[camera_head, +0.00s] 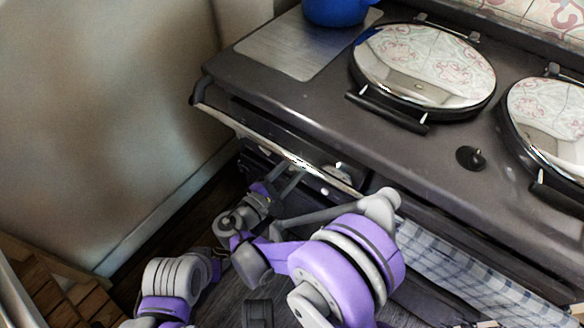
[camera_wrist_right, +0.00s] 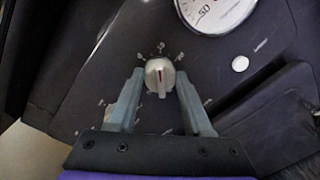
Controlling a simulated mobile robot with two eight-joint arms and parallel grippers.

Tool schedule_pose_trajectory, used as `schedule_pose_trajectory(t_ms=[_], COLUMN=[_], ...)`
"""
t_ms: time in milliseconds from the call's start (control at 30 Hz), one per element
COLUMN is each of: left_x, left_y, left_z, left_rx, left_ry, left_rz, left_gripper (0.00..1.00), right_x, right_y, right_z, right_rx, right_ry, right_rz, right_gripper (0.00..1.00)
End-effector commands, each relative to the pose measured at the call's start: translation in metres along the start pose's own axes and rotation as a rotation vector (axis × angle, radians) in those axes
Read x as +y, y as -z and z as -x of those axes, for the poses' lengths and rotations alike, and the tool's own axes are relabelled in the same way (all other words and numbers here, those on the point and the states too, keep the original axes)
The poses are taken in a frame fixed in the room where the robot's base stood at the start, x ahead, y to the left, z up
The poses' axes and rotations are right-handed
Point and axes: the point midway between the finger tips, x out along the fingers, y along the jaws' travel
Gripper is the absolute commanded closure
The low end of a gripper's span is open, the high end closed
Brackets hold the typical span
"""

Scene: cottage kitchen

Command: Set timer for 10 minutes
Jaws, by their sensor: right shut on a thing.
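A silver timer knob (camera_wrist_right: 160,77) with a red pointer line sits on the dark front panel of the range, with small pale marks around it. The red line runs roughly along the picture's vertical. My right gripper (camera_wrist_right: 160,82) has its two grey fingers on either side of the knob and is shut on it. In the head view my right gripper (camera_head: 288,182) is at the range front under the bright rail, and the knob there is hidden or too small to make out.
A round white gauge (camera_wrist_right: 217,8) and a white button (camera_wrist_right: 240,63) are near the knob. The bright rail (camera_head: 290,158) runs above my gripper. Checked towels (camera_head: 450,275) hang to the right. Lidded hotplates (camera_head: 422,68) and a blue pot (camera_head: 335,10) are on top.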

Motion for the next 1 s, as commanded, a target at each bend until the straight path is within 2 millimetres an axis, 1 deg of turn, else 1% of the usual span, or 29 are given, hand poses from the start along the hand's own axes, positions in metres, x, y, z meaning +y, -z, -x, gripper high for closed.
schedule_pose_trajectory(t_ms=[200, 400, 867, 900, 967, 1000], left_x=[0.0000, 0.0000, 0.0000, 0.0000, 0.0000, 0.0000], left_y=[0.0006, 0.0008, 0.0008, 0.0008, 0.0009, 0.0009], left_z=[0.0024, 0.0030, 0.0031, 0.0031, 0.0031, 0.0031], left_rx=[0.001, 0.001, 0.001, 0.001, 0.001, 0.001], left_ry=[0.000, 0.000, 0.000, 0.000, 0.000, 0.000], left_rz=[0.000, 0.000, 0.000, 0.000, 0.000, 0.000], left_gripper=[0.50, 0.50, 0.50, 0.50, 0.50, 0.50], right_x=[0.0002, 0.0000, 0.0001, 0.0001, 0.0000, 0.0000], right_y=[-0.0007, -0.0006, -0.0006, -0.0006, -0.0006, -0.0005], right_z=[-0.0008, -0.0009, -0.0009, -0.0009, -0.0008, -0.0007], right_rx=[0.004, 0.007, 0.007, 0.008, 0.008, 0.008], right_ry=[0.001, 0.001, 0.000, 0.000, 0.001, 0.001], right_rz=[-0.099, -0.145, -0.154, -0.154, -0.154, -0.154], right_gripper=[1.00, 1.00, 1.00, 0.43, 0.32, 0.25])
